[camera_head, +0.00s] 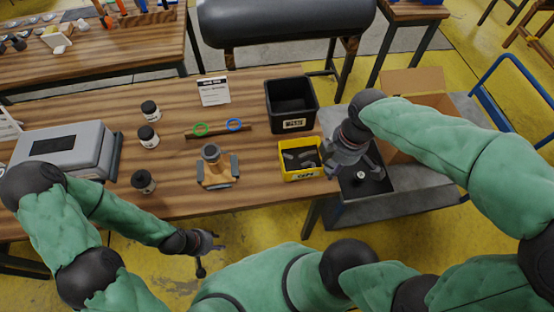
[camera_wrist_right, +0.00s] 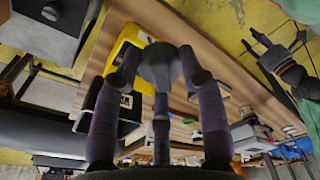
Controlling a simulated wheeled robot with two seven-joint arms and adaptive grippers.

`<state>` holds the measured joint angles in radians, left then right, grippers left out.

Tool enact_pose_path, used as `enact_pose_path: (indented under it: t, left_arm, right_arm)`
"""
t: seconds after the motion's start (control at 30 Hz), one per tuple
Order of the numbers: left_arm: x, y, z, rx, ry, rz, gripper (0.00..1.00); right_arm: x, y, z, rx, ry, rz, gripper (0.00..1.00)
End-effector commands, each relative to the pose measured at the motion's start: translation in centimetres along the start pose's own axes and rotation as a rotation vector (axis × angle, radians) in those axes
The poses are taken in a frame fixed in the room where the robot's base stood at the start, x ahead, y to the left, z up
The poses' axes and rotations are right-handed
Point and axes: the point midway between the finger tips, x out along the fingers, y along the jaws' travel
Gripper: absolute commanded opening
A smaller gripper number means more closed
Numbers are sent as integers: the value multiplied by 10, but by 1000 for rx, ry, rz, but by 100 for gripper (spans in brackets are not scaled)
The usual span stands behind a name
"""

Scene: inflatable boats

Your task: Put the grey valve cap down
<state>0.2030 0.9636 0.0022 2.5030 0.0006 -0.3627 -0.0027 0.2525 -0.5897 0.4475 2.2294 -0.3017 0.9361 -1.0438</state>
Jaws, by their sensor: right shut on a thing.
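My right gripper (camera_head: 354,165) hangs beside the yellow bin, over the near side of a black tray (camera_head: 380,186) on the grey cart. In the right wrist view its purple-grey fingers (camera_wrist_right: 158,68) are closed around a rounded grey piece, the grey valve cap (camera_wrist_right: 158,62). The head view does not show the cap clearly, as the gripper covers it. My left gripper (camera_head: 207,252) is open and empty in front of the table's near edge; it also shows in the right wrist view (camera_wrist_right: 268,42).
A yellow bin (camera_head: 286,173) holds dark grey parts. A black waste box (camera_head: 292,97) stands behind it. A small pale piece (camera_head: 360,176) shows on the tray.

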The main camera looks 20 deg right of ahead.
Motion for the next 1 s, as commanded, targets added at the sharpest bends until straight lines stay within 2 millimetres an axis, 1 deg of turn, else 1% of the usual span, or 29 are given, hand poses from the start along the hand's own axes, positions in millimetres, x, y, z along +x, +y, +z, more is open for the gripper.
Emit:
enact_pose_path:
  t: [0.07, 0.17, 0.57, 0.6, 0.7, 0.8, 0.9, 1.0]
  left_arm:
    - [1, 0, 1, 1, -1, 0, 40]
    - [5, -2, 0, 1, -2, 0, 40]
    - [29, -10, 0, 1, -1, 0, 40]
    - [33, -12, -1, 1, -1, 0, 40]
    - [40, -14, -1, 1, -1, 0, 40]
    - [44, -16, -1, 1, -1, 0, 40]
    - [46, -16, -1, 0, -1, 0, 40]
    - [47, -17, -1, 0, -1, 0, 40]
  right_arm:
    - [-1, 1, -1, 5, 0, 0, 28]
    - [5, 7, -9, 3, -1, -2, 28]
    - [53, 55, -70, 2, -3, -2, 28]
    - [62, 58, -73, 4, -3, -3, 28]
    - [79, 66, -82, 5, -3, -2, 28]
    - [91, 72, -89, 6, -2, -1, 28]
    - [98, 75, -93, 7, -2, -1, 28]
    - [100, 77, -95, 7, -1, 0, 28]
